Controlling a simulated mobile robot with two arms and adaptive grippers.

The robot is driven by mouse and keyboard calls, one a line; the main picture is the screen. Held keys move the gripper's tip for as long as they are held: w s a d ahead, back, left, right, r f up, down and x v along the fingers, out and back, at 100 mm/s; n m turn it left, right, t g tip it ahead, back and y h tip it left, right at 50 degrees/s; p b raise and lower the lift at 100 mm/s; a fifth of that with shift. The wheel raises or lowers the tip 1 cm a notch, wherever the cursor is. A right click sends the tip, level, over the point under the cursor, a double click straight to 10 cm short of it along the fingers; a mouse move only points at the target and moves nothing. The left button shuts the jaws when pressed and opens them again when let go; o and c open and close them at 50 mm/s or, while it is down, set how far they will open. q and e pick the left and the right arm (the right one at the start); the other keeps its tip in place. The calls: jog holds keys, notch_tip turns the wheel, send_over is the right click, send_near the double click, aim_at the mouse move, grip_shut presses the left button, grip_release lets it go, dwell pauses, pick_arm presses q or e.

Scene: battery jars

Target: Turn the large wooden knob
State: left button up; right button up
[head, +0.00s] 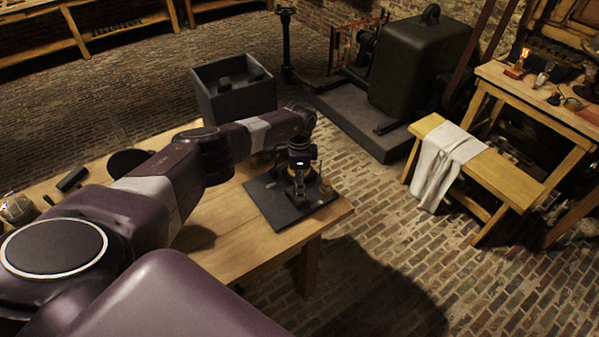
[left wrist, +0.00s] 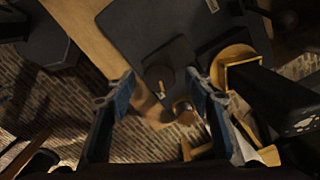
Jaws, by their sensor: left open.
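My left gripper (head: 299,192) points down over a dark slab (head: 262,196) near the table's right end. In the left wrist view its two blue fingers (left wrist: 160,88) are apart with nothing held between them. My right gripper is not in view.
A brass-yellow fitting (left wrist: 235,57) on a dark body stands right of the fingers. The wooden table (head: 225,230) has bare room in front of the slab. A grey open box (head: 235,98) stands behind, and a bench with a white cloth (head: 443,160) is at right.

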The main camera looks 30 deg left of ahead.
pick_arm(q)
notch_tip(320, 180, up, 11)
jog(key=shift+r, duration=0.15)
dwell(0.6)
